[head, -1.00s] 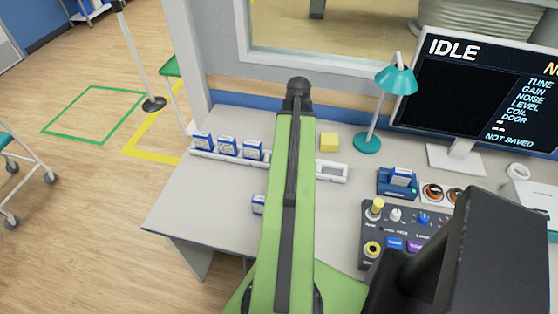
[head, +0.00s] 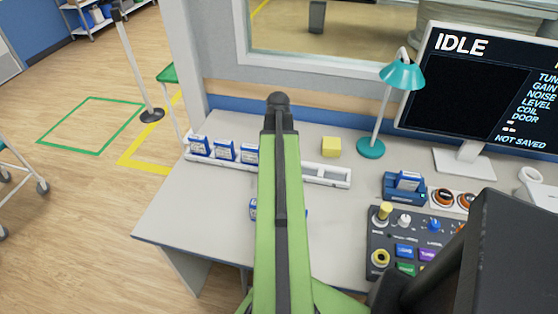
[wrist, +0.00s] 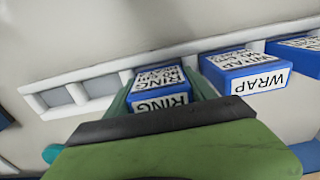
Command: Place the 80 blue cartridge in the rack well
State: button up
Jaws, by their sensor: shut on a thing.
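In the wrist view a blue cartridge (wrist: 160,96) with a white label reading RING sits between the green fingers of my gripper (wrist: 162,88). My gripper is shut on it; the smaller label print is unclear. The white rack (head: 335,183) runs along the desk in the head view, with several wells. Three blue cartridges (head: 224,151) stand in its left part, and open wells show at its right. The rack (wrist: 105,83) also shows in the wrist view, beside the held cartridge, with a WRAP cartridge (wrist: 245,73) to the right. My arm hides the gripper in the head view.
A blue cartridge (head: 253,209) lies on the desk in front of the rack, partly hidden by my arm. A yellow block (head: 331,146) and teal lamp (head: 371,148) stand behind the rack. A blue holder (head: 404,188) and control panel (head: 410,235) are at right.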

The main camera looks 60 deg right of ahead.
jog(key=shift+f, duration=0.1)
jog(key=o, duration=1.4)
jog(key=shift+o, duration=0.2)
notch_tip(320, 180, up, 12)
jog(key=p, duration=1.2)
jog(key=shift+r, duration=0.25)
jog(key=shift+f, duration=0.1)
